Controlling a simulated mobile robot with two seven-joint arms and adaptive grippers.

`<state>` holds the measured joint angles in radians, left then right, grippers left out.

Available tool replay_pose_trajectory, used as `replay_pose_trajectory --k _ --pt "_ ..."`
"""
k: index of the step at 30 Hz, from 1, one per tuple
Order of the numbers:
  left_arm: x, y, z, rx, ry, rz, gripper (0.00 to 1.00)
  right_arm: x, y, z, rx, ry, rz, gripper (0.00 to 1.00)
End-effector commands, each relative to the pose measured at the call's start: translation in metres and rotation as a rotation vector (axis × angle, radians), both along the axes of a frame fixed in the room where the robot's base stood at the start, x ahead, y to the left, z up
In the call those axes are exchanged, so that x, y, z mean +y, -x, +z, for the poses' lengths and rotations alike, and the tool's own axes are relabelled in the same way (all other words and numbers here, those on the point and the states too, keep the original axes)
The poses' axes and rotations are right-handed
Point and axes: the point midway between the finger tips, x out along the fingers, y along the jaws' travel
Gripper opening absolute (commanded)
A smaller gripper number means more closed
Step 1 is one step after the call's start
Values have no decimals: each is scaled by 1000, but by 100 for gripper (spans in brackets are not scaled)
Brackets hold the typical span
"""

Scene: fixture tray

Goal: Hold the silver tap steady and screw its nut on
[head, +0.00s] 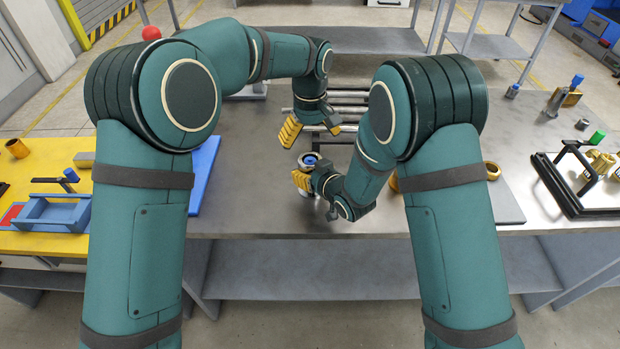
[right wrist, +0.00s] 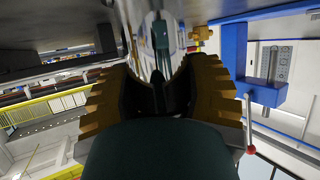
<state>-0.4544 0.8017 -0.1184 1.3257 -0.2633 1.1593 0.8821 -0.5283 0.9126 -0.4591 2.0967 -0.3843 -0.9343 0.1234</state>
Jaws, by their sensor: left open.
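The silver tap (head: 309,156) stands near the middle of the grey table, with a round, ring-like top and blue inside it. I cannot tell whether that ring is its nut. My right gripper (head: 303,181) is at the tap's near side; its yellow fingers hide part of the tap. In the right wrist view its fingers (right wrist: 158,95) lie either side of the shiny tap body (right wrist: 150,35) and look shut on it. My left gripper (head: 312,132) hangs just above and behind the tap, pointing down, its yellow fingers spread and empty.
Several silver bars (head: 345,100) lie behind the tap. A blue panel (head: 204,165) is on the left, beside a yellow table with a blue fixture (head: 58,210). A brass ring (head: 492,171) and a black-framed tray (head: 560,190) are on the right. The table front is clear.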

Motion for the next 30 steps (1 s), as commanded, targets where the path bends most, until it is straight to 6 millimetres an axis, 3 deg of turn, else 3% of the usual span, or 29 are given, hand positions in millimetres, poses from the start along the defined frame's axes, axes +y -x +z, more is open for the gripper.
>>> replay_pose_trajectory --k 5,19,30 --pt "0 0 -1 4 -1 22 92 0 0 0 0 0 0 0" --pt "0 1 3 5 0 366 92 0 0 0 -1 -1 0 0" --pt "0 0 5 0 0 394 92 0 0 1 -1 -1 0 0"
